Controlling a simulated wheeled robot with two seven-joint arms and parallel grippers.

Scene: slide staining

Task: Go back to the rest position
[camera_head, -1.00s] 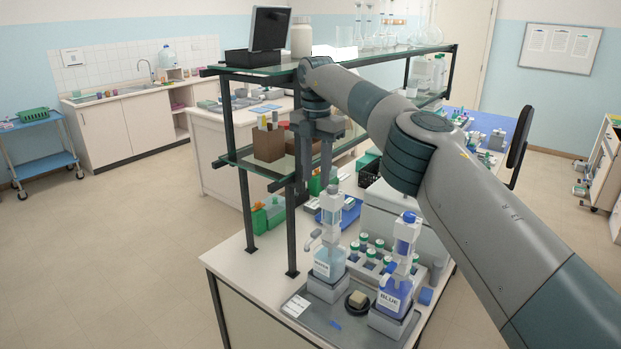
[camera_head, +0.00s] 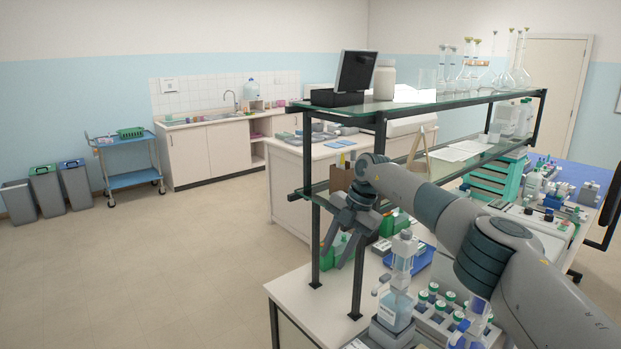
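My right gripper (camera_head: 336,256) hangs at the end of my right arm, which comes in from the right. Its fingers point down and are apart, with nothing visible between them. It is in front of the shelf rack's front post (camera_head: 359,270), up and left of a pump bottle of light blue liquid (camera_head: 397,308). My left gripper is not in view. A second bottle with a blue cap (camera_head: 477,309) is partly hidden by my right arm and the picture edge.
The glass shelf (camera_head: 425,101) with flasks and a monitor (camera_head: 356,71) stands over the bench. A rack of green-capped tubes (camera_head: 431,326) is beside the pump bottle. Green boxes (camera_head: 337,250) stand behind the gripper. The floor at left is clear, with bins (camera_head: 46,190) and a blue cart (camera_head: 133,180) beyond.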

